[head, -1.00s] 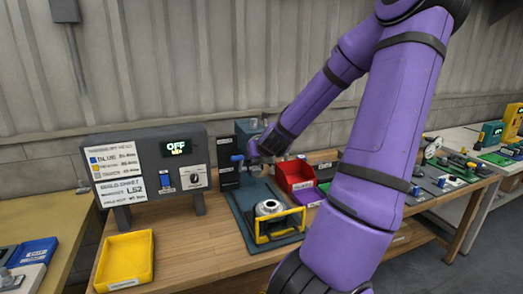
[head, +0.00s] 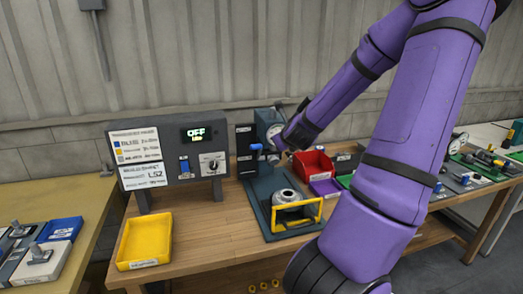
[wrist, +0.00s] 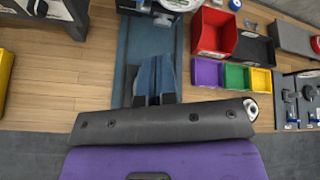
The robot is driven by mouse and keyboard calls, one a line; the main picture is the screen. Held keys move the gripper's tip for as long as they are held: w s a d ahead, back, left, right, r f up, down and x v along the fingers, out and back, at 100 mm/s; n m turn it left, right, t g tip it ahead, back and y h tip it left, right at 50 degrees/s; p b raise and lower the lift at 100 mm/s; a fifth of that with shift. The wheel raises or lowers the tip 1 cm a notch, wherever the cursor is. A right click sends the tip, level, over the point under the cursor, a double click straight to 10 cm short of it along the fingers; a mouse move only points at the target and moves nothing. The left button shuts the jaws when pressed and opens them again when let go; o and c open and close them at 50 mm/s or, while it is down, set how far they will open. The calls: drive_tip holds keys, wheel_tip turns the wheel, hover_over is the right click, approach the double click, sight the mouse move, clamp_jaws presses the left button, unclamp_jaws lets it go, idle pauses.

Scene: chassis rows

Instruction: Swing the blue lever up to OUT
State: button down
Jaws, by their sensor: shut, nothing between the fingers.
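The blue lever (head: 256,147) shows as a small blue knob beside a black upright label strip (head: 244,140) on the blue-grey press fixture (head: 258,205). The wording on the strip is too small to read. My gripper (head: 275,159) is just right of the knob in the head view, and a gap or contact between them cannot be told. In the wrist view my gripper (wrist: 155,82) is shut and empty, over the fixture's base. A round metal part (head: 287,197) sits on the base, behind a yellow guard frame (head: 298,216).
A control box (head: 170,155) reading OFF stands left of the fixture. A yellow tray (head: 145,240) lies at the bench's front left. Red (head: 313,164) and purple (head: 325,187) bins stand right of the fixture. Bare bench (head: 205,230) lies between tray and fixture.

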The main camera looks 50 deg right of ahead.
wheel_tip(320, 180, down, 3)
drive_tip(key=w+d+n+h, duration=0.2)
drive_tip(key=n, duration=0.4)
drive_tip(key=n+t, duration=0.7)
drive_tip(key=n, duration=1.9)
approach(256, 148)
drive_tip(key=shift+h, duration=0.4)
drive_tip(key=x, duration=0.7)
drive_tip(key=shift+w+a+f, duration=0.1)
drive_tip(key=shift+w, duration=0.3)
